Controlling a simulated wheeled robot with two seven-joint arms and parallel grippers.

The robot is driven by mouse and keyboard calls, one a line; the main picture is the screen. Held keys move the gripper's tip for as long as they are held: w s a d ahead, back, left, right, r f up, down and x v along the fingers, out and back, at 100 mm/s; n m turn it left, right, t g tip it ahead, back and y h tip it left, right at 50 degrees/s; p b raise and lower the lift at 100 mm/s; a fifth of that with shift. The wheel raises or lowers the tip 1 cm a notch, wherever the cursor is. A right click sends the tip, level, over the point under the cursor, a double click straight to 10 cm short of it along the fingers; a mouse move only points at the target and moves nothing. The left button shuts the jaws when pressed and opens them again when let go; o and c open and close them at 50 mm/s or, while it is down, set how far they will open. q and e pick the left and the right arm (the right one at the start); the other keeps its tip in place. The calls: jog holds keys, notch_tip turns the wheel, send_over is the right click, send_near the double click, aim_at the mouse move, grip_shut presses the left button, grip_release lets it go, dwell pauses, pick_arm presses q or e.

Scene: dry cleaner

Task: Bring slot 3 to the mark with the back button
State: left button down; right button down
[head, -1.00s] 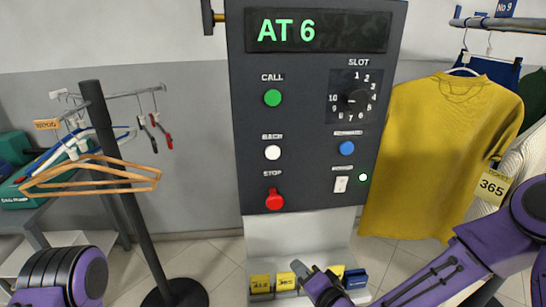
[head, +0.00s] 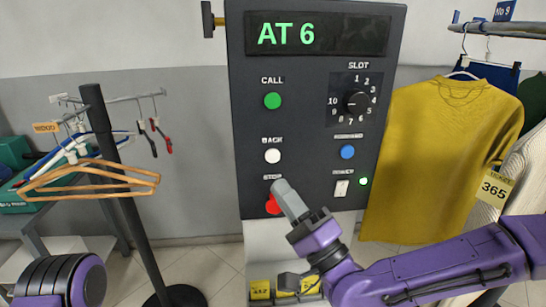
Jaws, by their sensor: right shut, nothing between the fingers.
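The control panel (head: 310,120) stands upright in the middle, and its display (head: 317,33) reads "AT 6" in green. The white back button (head: 272,156) is on its left side, below the green call button (head: 272,101) and above the red stop button (head: 272,205). My right gripper (head: 283,190) is shut and empty, its tip just below and right of the back button in the picture. It partly covers the stop button; I cannot tell whether it touches the panel. The slot dial (head: 357,102) is at the upper right. My left gripper is out of view.
A blue button (head: 347,152) and a power switch (head: 341,188) with a lit green lamp (head: 363,181) sit at lower right. A yellow shirt (head: 430,150) with ticket 365 hangs at right. A hanger stand (head: 128,200) is at left. Yellow tags (head: 260,288) lie below the panel.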

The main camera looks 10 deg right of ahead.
jog(key=w, duration=0.1)
jog(key=p, duration=0.1)
send_near(273, 156)
jog(key=shift+w+a+r, duration=0.4)
jog(key=shift+a+r, duration=0.3)
jog(key=shift+r, duration=0.05)
jog(key=shift+w+a+r, duration=0.45)
jog(key=shift+a+r, duration=0.25)
jog(key=shift+w+a+r, duration=0.4)
jog(key=shift+a+r, duration=0.3)
jog(key=shift+r, duration=0.05)
jog(key=shift+w, duration=0.1)
jog(key=shift+w, duration=0.3)
